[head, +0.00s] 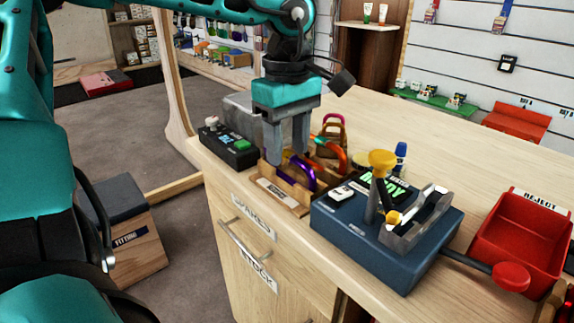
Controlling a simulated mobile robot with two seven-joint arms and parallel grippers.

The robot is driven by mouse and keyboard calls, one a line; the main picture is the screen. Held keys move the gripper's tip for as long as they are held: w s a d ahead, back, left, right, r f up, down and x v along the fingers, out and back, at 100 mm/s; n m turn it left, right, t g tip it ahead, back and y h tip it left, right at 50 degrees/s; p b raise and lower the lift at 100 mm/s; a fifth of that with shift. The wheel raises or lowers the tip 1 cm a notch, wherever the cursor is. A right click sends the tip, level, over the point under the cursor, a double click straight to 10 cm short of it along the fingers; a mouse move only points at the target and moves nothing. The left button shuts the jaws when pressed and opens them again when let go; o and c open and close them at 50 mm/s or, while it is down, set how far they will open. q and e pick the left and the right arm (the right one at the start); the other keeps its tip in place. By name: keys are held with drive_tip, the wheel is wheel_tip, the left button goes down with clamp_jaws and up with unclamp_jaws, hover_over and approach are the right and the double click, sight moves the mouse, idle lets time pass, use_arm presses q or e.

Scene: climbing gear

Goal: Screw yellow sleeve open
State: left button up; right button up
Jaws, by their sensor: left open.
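My left gripper (286,155) points down, open, with its two fingers apart over the wooden rack (290,200). A purple carabiner (300,171) stands in the rack close by the fingertips; I cannot tell whether they touch it. An orange carabiner (332,150) is just right of the fingers. A small yellow part (393,217), possibly the yellow sleeve, sits at the left end of the grey metal holder (414,222) on the blue box (345,228). A yellow knob (382,158) tops a grey post beside it. My right gripper is not in view.
A red lever knob (511,276) sticks out right of the blue box, near the red reject bin (525,240). A black box with a green button (241,144) stands left of the rack. The counter behind (430,155) is mostly clear.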

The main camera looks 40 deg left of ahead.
use_arm(q)
drive_tip(key=shift+s+a, duration=0.1)
drive_tip(key=shift+s, duration=0.6)
drive_tip(key=shift+f, duration=0.1)
drive_tip(key=shift+f+b, duration=1.05)
drive_tip(key=shift+f, duration=0.3)
drive_tip(key=shift+w, duration=0.7)
